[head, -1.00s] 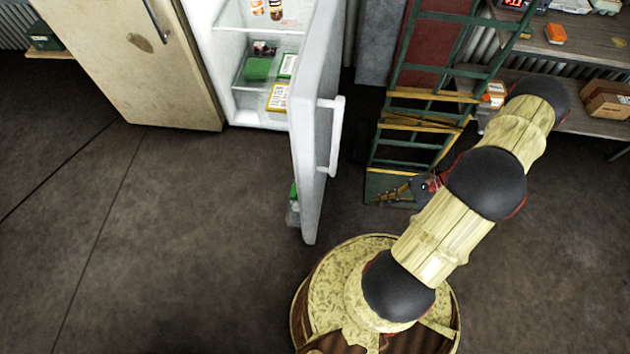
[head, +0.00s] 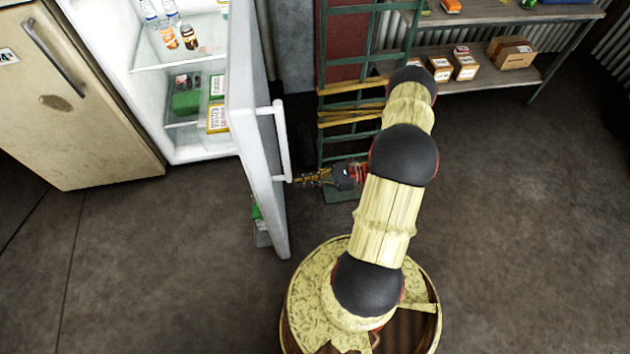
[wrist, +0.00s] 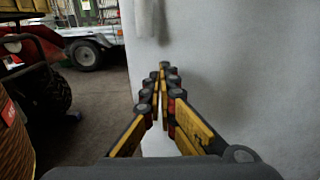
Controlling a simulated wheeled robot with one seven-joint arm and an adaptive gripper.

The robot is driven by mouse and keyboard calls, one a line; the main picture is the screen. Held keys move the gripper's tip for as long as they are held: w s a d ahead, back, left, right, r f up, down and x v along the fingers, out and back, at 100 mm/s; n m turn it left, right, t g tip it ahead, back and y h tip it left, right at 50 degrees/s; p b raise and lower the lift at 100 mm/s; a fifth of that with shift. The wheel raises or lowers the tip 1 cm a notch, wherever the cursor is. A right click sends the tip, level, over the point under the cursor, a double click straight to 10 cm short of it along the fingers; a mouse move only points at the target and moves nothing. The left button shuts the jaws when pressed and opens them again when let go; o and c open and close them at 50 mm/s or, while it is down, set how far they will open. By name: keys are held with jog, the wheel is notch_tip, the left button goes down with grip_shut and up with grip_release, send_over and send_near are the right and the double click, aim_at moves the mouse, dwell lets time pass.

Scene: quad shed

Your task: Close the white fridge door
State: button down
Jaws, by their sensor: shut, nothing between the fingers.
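The white fridge door (head: 262,160) stands wide open in the head view, seen nearly edge-on, with its handle (head: 282,141) on its right face. The lit fridge interior (head: 183,95) shows to its left. My gripper (head: 298,180) is shut and empty, just right of the door and near the lower end of the handle. In the wrist view the shut fingers (wrist: 162,72) point toward the door's white outer face (wrist: 240,80), which fills the right half. Part of the handle (wrist: 148,20) shows at the top. I cannot tell whether the fingertips touch the door.
Green ladder-like racks (head: 345,110) are behind my arm. A shelf with boxes (head: 460,68) is at the back right. The floor (head: 160,270) left of the door is clear. A wheeled trailer (wrist: 88,52) shows in the wrist view.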

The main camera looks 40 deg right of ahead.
jog(key=b+x, duration=0.1)
jog(key=x, duration=0.5)
jog(key=shift+w+a, duration=0.1)
jog(key=shift+a, duration=0.05)
